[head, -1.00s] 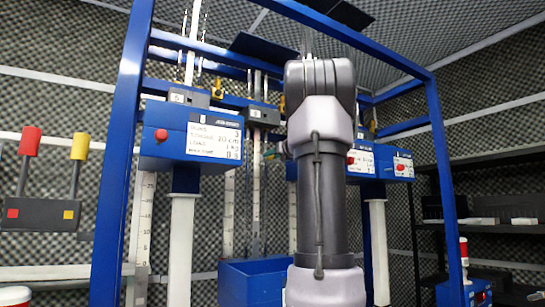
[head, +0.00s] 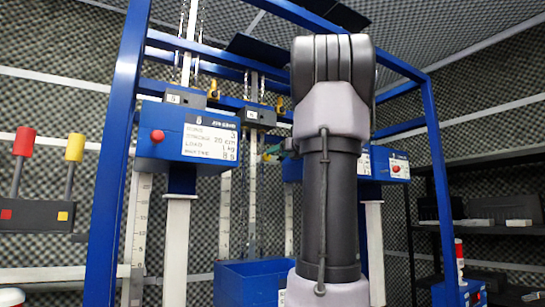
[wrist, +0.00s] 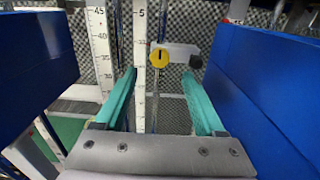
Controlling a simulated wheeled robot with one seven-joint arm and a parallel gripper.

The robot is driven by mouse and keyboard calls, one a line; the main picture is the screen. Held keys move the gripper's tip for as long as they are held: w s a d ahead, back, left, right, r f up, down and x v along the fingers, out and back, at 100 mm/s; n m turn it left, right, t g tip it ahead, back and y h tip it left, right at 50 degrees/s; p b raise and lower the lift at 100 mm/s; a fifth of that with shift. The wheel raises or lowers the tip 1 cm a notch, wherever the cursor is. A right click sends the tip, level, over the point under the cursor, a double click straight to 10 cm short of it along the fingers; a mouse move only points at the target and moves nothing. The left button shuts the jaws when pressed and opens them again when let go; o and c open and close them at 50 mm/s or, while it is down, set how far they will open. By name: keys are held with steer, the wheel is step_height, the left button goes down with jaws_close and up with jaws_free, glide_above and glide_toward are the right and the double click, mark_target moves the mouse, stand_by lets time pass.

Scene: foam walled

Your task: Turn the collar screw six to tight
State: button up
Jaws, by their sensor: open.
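A grey collar block (head: 260,115) with a small label, which looks like 6, sits on a vertical rail in the head view. A yellow part (head: 280,104) shows at its right side. In the wrist view, a round yellow screw head (wrist: 159,57) with a dark line stands in front of a pale block (wrist: 181,52); no number is readable there. My gripper (wrist: 160,76) is open and empty, with its green fingers left and right of the screw head in the picture. The screw head looks beyond the fingertips, apart from them. In the head view my arm hides most of the gripper.
Blue boxes stand close on both sides of my gripper: a left one (wrist: 38,60) and a right one (wrist: 265,85). Ruler strips (wrist: 102,50) hang behind. A blue frame post (head: 112,160) and an open blue bin (head: 245,285) show in the head view.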

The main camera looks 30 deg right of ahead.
steer(key=shift+s+a, duration=0.1)
steer(key=shift+s, duration=1.5)
steer(key=s+a+f+n+g+y, duration=0.2)
steer(key=s+a+f+n+g, duration=0.1)
steer(key=a+f+n, duration=0.65)
steer(key=s+a+f+n+g+y, duration=0.25)
steer(key=a+f+n, duration=0.45)
steer(key=a, duration=0.6)
steer(key=s+a+f+n+g, duration=0.2)
steer(key=s+a+f+n, duration=0.2)
steer(key=s+f+n, duration=0.2)
steer(key=s+a+f+n+g+h, duration=0.1)
steer(key=s+a+f+n+g, duration=0.2)
steer(key=s+f+n, duration=0.4)
step_height(320, 180, down, 3)
steer(key=a+n, duration=0.1)
steer(key=n, duration=0.2)
steer(key=shift+f, duration=0.15)
steer(key=shift+h, duration=0.25)
